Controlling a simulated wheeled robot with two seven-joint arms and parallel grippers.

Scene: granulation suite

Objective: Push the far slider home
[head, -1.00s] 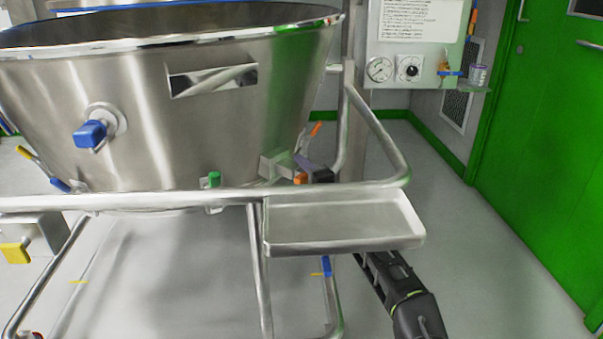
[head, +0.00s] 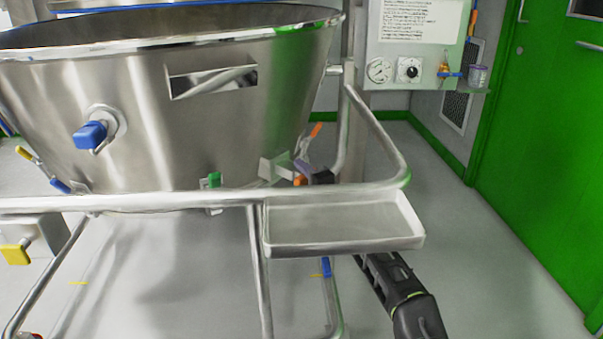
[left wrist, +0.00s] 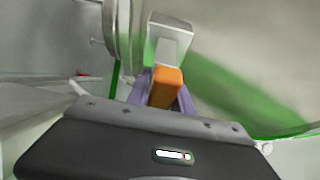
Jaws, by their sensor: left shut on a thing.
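An orange grip (head: 298,180) shows at the lower right of the steel bowl, beside a grey metal block (head: 272,168). I take the grip and block to be the far slider. My left gripper (head: 303,170), with purple fingers and a black body, is at the orange grip, just above the frame rail. In the left wrist view the purple fingers lie on both sides of the orange grip (left wrist: 166,86), and my gripper is shut on it. The grey block (left wrist: 171,32) stands just beyond it. How far the slider is in cannot be told. My right gripper is not in view.
A tubular rail (head: 385,142) curves around the bowl (head: 140,150). A shallow steel tray (head: 345,246) hangs below my left gripper. A blue knob (head: 90,135), a green knob (head: 214,179) and an orange-tipped lever (head: 316,130) stick out nearby. The floor at right is clear.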

